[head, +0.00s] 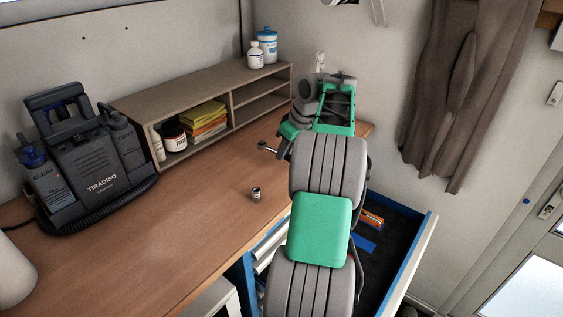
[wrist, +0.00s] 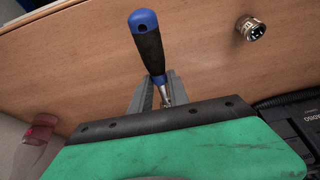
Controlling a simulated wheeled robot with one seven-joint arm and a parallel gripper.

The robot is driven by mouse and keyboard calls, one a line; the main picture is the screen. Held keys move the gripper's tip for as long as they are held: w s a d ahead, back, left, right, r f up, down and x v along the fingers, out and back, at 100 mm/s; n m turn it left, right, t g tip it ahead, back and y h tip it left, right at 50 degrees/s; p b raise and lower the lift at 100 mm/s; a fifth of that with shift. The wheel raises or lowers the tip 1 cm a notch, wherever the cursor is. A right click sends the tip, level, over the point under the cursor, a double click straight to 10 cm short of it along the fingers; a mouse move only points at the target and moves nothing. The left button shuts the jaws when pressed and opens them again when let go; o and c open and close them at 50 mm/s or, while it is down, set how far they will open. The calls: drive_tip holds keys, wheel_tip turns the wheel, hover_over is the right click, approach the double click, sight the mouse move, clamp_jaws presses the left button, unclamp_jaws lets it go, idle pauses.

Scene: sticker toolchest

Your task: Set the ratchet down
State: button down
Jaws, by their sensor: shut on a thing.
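The ratchet has a blue-ended black handle (wrist: 150,48) and a bright metal shank, seen in the wrist view. My gripper (wrist: 160,92) is shut on it near the shank, with the handle pointing up in the picture, over the wooden worktop (wrist: 80,62). Its metal end pokes out left of my arm in the head view (head: 264,147); my arm hides the rest. I cannot tell whether the ratchet touches the worktop. A small metal socket (head: 255,193) stands apart on the worktop; it also shows in the wrist view (wrist: 251,28).
A wooden shelf unit (head: 231,112) stands along the wall behind, holding books and jars. A dark cleaning machine (head: 97,168) stands at the left. An open blue-edged drawer (head: 408,262) lies right of my arm, with orange and blue items inside. The middle worktop is largely clear.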

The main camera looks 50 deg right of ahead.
sight(282, 169)
drive_tip(key=x, duration=0.4)
drive_tip(key=shift+d+f, duration=0.25)
drive_tip(key=shift+f, duration=0.2)
drive_tip(key=shift+f, duration=0.2)
drive_tip(key=c, duration=1.3)
unclamp_jaws()
drive_tip(key=shift+o, duration=0.2)
drive_tip(key=shift+r, duration=0.1)
